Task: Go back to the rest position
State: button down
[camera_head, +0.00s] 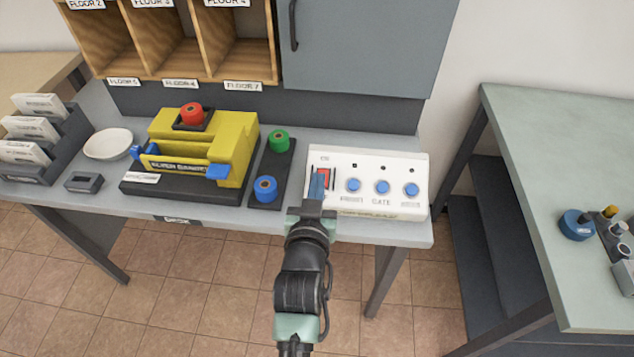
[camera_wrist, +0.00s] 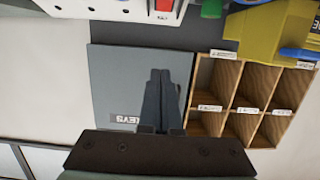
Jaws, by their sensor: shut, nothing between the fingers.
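My gripper (camera_head: 317,185) is shut and empty. In the head view its fingertips overlap the left end of the white control panel (camera_head: 390,205), in front of the red switch (camera_head: 324,176). I cannot tell from this view whether they touch it. In the wrist view the closed fingers (camera_wrist: 158,85) show against the grey key cabinet (camera_wrist: 112,85), and the red switch (camera_wrist: 164,5) and panel edge are at the top of the picture, apart from the fingertips.
Wooden pigeonholes (camera_head: 240,60) are above. A second table (camera_head: 560,130) stands at right. Floor in front is clear.

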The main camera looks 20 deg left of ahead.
jog(key=shift+s+d+r, duration=0.15)
jog(key=shift+s+r, duration=0.1)
jog(key=shift+s, duration=0.15)
jog(key=shift+r, duration=0.1)
